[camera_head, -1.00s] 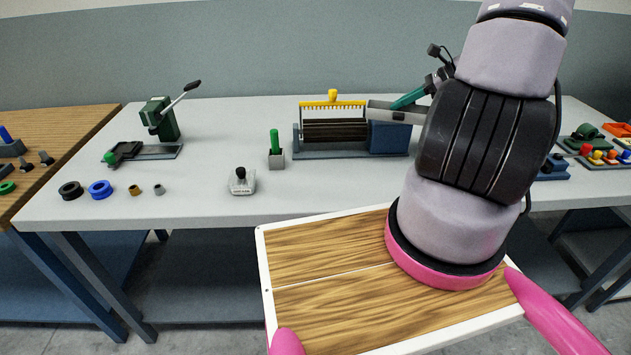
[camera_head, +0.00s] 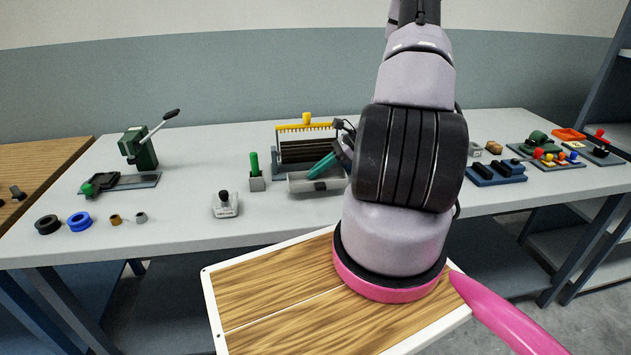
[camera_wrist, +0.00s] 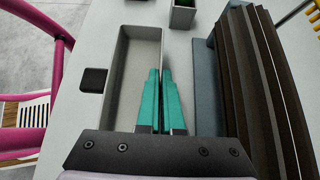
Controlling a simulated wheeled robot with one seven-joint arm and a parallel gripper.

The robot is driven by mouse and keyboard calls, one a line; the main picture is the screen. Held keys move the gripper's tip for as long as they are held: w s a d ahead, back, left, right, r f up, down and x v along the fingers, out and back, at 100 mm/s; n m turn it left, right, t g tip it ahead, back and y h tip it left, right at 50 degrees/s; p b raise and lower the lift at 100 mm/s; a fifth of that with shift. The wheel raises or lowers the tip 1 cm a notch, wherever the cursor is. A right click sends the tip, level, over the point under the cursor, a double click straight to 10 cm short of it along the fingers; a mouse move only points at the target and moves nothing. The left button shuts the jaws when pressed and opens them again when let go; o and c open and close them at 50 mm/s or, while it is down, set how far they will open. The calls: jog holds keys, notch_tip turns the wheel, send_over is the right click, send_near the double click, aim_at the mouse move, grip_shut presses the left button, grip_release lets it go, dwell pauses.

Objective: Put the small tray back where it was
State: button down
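The small tray (camera_head: 300,184) is a shallow grey open box with a dark square on its front side. It is in front of the roller machine, level, at or just above the table top; I cannot tell if it touches. My gripper (camera_head: 318,168) has teal fingers at the tray's far wall. In the wrist view the fingers (camera_wrist: 160,85) are close together with the wall of the tray (camera_wrist: 139,32) between them. The tray looks empty there, but its near end is hidden behind the gripper.
The roller machine (camera_head: 310,152) stands right behind the tray. A block with a green peg (camera_head: 256,180) and a grey weight (camera_head: 225,206) stand to its left. A blue block rack (camera_head: 495,173) is to the right, beyond my arm. The table front (camera_head: 180,250) is mostly clear.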

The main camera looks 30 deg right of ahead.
aim_at(318, 178)
jog(key=shift+f, duration=1.6)
jog(key=shift+f, duration=0.1)
jog(key=c, duration=1.1)
grip_release()
jog(key=shift+d, duration=0.1)
